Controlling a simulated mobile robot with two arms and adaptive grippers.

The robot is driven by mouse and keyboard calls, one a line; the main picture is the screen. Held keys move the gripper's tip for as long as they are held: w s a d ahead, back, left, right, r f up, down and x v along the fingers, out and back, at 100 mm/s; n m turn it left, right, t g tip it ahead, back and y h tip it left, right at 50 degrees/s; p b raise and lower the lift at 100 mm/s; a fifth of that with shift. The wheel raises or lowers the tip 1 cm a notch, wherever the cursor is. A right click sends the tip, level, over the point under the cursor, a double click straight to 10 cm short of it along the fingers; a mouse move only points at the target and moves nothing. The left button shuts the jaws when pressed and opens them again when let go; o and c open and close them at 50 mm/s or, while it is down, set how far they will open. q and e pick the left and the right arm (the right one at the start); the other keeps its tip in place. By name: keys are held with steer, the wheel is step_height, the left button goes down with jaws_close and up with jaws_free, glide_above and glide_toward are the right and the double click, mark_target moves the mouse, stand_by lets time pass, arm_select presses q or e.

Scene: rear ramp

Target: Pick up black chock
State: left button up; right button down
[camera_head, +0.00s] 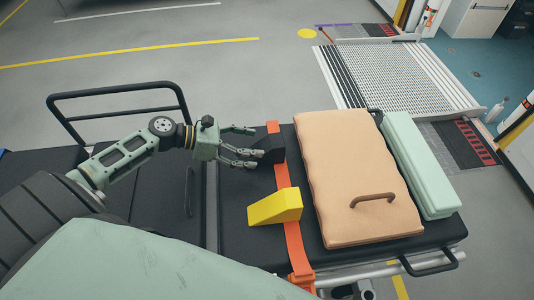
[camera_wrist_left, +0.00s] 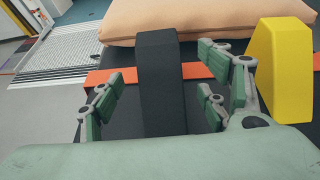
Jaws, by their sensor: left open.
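The black chock (camera_head: 270,149) lies on the black stretcher pad beside the orange strap in the head view. It also shows upright in the left wrist view (camera_wrist_left: 160,85), between the finger pairs. My left gripper (camera_head: 246,147) is open, its fingers pointing at the chock and reaching to its near end. In the left wrist view the fingers (camera_wrist_left: 160,95) stand on both sides of the chock, with a visible gap on the left. Whether any finger touches it I cannot tell. My right gripper is not in view.
A yellow chock (camera_head: 275,208) lies on the pad near the orange strap (camera_head: 292,240). A tan cushion (camera_head: 350,170) with a brown handle and a pale green block (camera_head: 418,165) lie to the right. A black rail (camera_head: 120,92) stands behind my left arm. A ramp (camera_head: 395,75) is beyond.

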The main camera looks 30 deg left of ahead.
mark_target(261, 147)
arm_select(q)
steer(key=x, duration=0.6)
steer(key=shift+a+f, duration=0.1)
steer(key=shift+f, duration=0.3)
steer(key=shift+c, duration=0.4)
jaws_close()
steer(key=shift+r, duration=0.1)
